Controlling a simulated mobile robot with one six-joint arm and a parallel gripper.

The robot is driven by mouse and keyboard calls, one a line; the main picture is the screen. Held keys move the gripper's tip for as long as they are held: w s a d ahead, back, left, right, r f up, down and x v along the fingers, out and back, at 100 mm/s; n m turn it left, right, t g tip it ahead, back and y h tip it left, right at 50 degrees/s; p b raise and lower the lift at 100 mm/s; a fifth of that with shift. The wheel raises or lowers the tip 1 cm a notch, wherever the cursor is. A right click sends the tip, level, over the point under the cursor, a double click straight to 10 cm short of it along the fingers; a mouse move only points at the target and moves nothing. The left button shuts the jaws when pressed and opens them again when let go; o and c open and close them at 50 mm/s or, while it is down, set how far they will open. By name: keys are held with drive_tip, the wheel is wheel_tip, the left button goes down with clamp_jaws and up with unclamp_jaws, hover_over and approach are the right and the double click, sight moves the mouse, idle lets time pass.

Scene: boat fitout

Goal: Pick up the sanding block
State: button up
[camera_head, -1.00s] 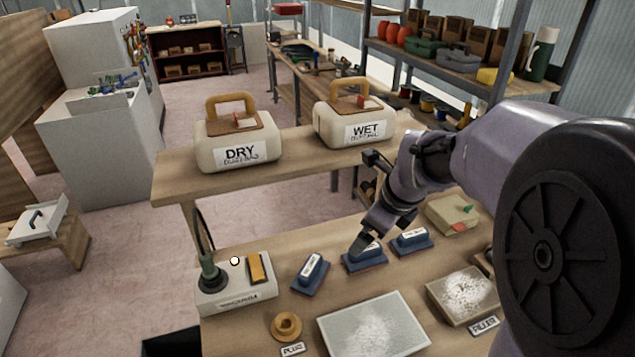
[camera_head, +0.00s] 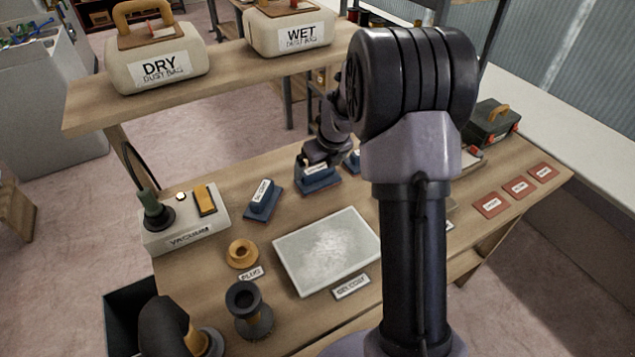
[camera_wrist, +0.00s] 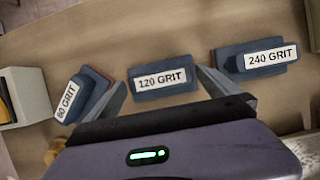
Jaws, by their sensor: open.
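Three blue sanding blocks sit in a row on the workbench. The 60 GRIT block (camera_wrist: 75,98) is at the left and the 120 GRIT block (camera_wrist: 163,80) is in the middle. The 240 GRIT block (camera_wrist: 262,58) is at the right. In the head view, the 60 block (camera_head: 262,200) is clear, the 120 block (camera_head: 322,184) is partly under my gripper, and the 240 block (camera_head: 353,160) is mostly hidden by my arm. My gripper (camera_wrist: 160,85) is open, with one finger on each side of the 120 block. Finger contact cannot be told.
The vacuum unit (camera_head: 188,232) stands left of the blocks. A pale gel coat panel (camera_head: 325,250) lies in front of them, with a plug ring (camera_head: 242,253) beside it. DRY (camera_head: 158,58) and WET (camera_head: 288,27) dust bag containers stand on the shelf behind.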

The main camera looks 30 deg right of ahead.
drive_tip(key=shift+x, duration=1.1)
drive_tip(key=shift+s, duration=0.1)
drive_tip(key=shift+r, duration=0.1)
drive_tip(key=c, duration=1.3)
drive_tip(key=shift+r, duration=0.1)
wheel_tip(320, 180, up, 4)
drive_tip(key=p, duration=0.2)
drive_tip(key=shift+p, duration=0.3)
drive_tip(key=s+a, duration=0.2)
drive_tip(key=s, duration=0.2)
drive_tip(key=s+a+p, duration=0.1)
drive_tip(key=s+a, duration=0.2)
drive_tip(key=s, duration=0.2)
drive_tip(key=s+a, duration=0.3)
drive_tip(key=s, duration=0.2)
drive_tip(key=shift+r, duration=0.4)
